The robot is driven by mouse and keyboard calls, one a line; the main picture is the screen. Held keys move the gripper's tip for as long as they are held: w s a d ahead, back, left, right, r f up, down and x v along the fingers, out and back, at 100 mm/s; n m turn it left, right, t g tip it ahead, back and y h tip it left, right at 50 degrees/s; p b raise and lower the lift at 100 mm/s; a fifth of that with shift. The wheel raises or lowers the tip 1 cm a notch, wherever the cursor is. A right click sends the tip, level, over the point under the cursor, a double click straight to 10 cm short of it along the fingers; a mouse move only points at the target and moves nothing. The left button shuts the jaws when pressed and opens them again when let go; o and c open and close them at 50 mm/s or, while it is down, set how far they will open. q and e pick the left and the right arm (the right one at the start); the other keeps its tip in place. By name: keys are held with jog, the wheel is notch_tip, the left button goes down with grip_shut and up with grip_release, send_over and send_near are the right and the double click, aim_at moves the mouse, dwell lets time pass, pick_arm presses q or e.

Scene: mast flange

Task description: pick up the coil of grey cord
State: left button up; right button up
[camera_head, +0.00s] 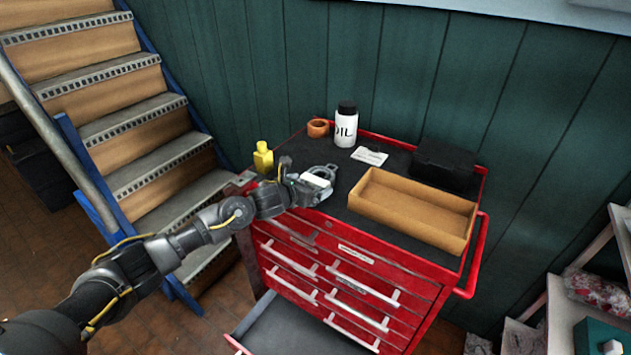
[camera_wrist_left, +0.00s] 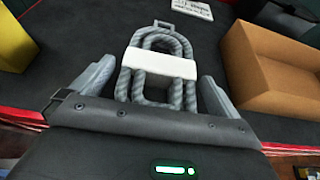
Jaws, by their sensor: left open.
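The coil of grey cord (camera_wrist_left: 163,43) lies on the dark top of the red tool cabinet, with a white band (camera_wrist_left: 160,63) around its middle. In the head view the coil (camera_head: 328,171) shows just past my left gripper (camera_head: 306,186), which partly hides it. In the left wrist view my left gripper (camera_wrist_left: 155,90) is open, with one finger on each side of the coil's near end. I cannot tell whether the fingers touch the cord. My right gripper is not in view.
A yellow bottle (camera_head: 263,158) stands left of the coil. An open cardboard tray (camera_head: 412,221) lies to its right. Behind are an orange tape roll (camera_head: 318,128), a white oil bottle (camera_head: 346,127), a white card (camera_head: 369,156) and a black case (camera_head: 443,165). A lower drawer (camera_head: 290,328) stands open.

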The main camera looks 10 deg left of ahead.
aim_at(307, 175)
pick_arm(q)
jog(key=shift+w+d, duration=0.1)
jog(key=shift+w, duration=0.05)
jog(key=c, duration=1)
jog(key=shift+o, duration=0.2)
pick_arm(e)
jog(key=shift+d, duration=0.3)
pick_arm(q)
jog(key=shift+r+b, duration=0.55)
jog(key=shift+b, duration=0.05)
jog(key=r, duration=0.1)
jog(key=r+b, duration=0.1)
jog(key=r, duration=0.1)
jog(key=shift+s+a, duration=0.2)
jog(key=shift+s, duration=0.2)
jog(key=d+r+v, duration=0.2)
jog(key=v, duration=1.3)
jog(key=shift+r+b, duration=0.3)
jog(key=shift+r, duration=0.2)
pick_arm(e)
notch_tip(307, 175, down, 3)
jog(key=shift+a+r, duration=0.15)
